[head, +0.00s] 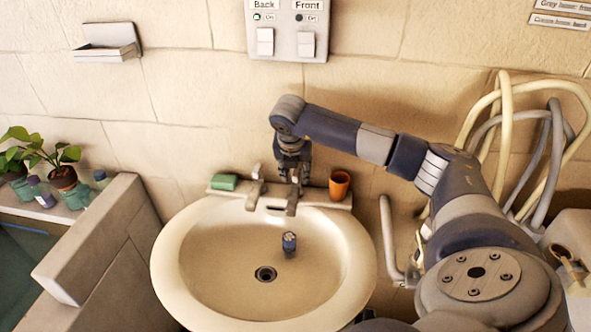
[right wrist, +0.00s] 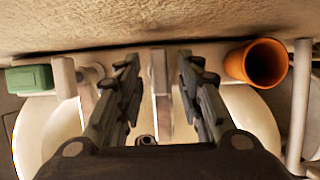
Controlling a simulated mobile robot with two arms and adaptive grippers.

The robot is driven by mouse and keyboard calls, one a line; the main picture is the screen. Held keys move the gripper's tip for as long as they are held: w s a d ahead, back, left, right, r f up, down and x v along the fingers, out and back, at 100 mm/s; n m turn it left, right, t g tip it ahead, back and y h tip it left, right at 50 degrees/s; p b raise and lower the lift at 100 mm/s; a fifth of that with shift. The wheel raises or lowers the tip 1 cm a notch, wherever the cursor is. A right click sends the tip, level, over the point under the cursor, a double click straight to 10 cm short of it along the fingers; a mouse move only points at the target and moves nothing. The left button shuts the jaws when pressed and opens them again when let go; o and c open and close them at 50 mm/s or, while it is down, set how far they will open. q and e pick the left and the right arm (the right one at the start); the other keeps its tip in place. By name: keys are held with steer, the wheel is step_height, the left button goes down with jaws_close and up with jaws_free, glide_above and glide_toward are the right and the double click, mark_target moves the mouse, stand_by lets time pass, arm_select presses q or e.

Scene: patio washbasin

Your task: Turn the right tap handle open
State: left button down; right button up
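The washbasin (head: 168,262) has two grey taps on its back ledge. The right tap (head: 292,207) stands directly below my right gripper (head: 295,178), which points down at it. In the right wrist view, the right tap handle (right wrist: 159,76) shows as an upright bar between the fingers of my right gripper (right wrist: 160,90). The fingers are spread, with a gap on each side of the handle, so the gripper is open. The left tap (head: 256,188) stands to the left; its handle (right wrist: 65,76) is outside the fingers. The gripper partly hides the right handle in the head view. My left gripper is not in view.
An orange cup (head: 339,185) stands on the ledge just right of the right tap. A green block (head: 224,182) lies at the ledge's left end. A small blue object (head: 289,242) is in the bowl near the drain (head: 265,273). The wall is close behind the taps.

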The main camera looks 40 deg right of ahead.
steer(key=shift+c, duration=0.9)
jaws_close()
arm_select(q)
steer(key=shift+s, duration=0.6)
